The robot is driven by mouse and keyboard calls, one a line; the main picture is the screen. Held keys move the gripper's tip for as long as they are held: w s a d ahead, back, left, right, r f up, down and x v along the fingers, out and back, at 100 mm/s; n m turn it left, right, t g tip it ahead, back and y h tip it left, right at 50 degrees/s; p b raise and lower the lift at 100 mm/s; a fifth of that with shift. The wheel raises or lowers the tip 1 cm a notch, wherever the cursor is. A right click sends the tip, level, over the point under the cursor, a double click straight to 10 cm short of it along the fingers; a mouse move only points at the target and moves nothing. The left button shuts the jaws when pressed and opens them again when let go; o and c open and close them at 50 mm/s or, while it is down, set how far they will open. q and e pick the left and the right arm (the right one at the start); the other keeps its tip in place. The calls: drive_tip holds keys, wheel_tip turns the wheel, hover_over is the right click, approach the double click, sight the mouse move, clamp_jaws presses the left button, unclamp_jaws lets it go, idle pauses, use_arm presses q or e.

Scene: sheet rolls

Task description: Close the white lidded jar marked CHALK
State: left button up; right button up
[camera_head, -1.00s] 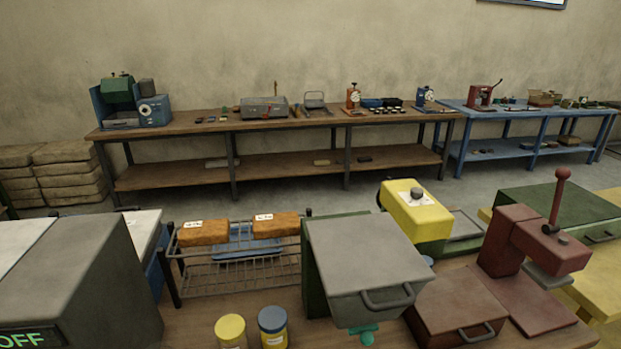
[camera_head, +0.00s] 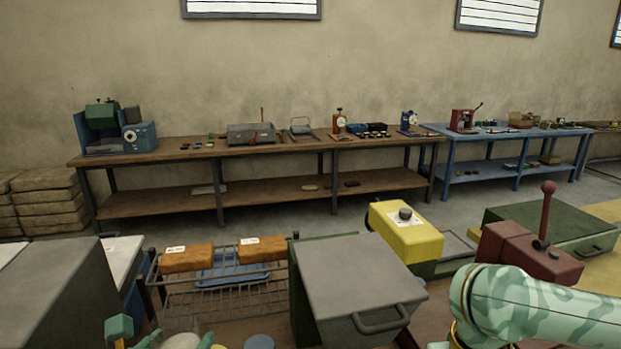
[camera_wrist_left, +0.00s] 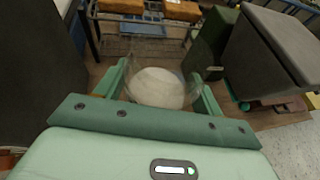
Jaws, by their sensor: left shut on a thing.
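A white round lid (camera_wrist_left: 158,88) with a clear rim around it sits between the fingers of my left gripper (camera_wrist_left: 162,84) in the left wrist view. The gripper is shut on it. In the head view the white lid (camera_head: 181,342) and my left gripper (camera_head: 178,340) only just show at the bottom edge, left of a blue lid (camera_head: 260,342). No CHALK marking can be read, and the jar's body is hidden. My right arm comes in at the lower right of the head view, but its gripper is out of frame.
A wire rack (camera_head: 205,295) with orange blocks (camera_head: 262,248) stands behind the left gripper. A grey-lidded box (camera_head: 355,275) with a handle is to its right, and a grey machine (camera_head: 50,295) to its left. A yellow machine (camera_head: 405,230) and red press (camera_head: 525,255) stand farther right.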

idle(0.3)
use_arm(q)
drive_tip(key=s+d+f+m+g+h, duration=0.1)
drive_tip(key=d+m+h, duration=0.3)
drive_tip(key=d, duration=0.3)
drive_tip(key=s+d+m+g+h, duration=0.1)
drive_tip(key=d+m+h, duration=0.3)
drive_tip(key=d, duration=0.4)
drive_tip(key=shift+d+f+g+h, duration=0.15)
drive_tip(key=shift+f+g+h, duration=0.25)
drive_tip(key=shift+g, duration=0.1)
use_arm(e)
drive_tip(key=w+a+r+m, duration=0.3)
drive_tip(key=w+a+r, duration=0.3)
drive_tip(key=a+r, duration=0.6)
drive_tip(key=a+r+n, duration=0.3)
drive_tip(key=a+n, duration=0.4)
drive_tip(key=a, duration=0.7)
drive_tip(key=shift+n, duration=0.3)
drive_tip(key=shift+s, duration=0.15)
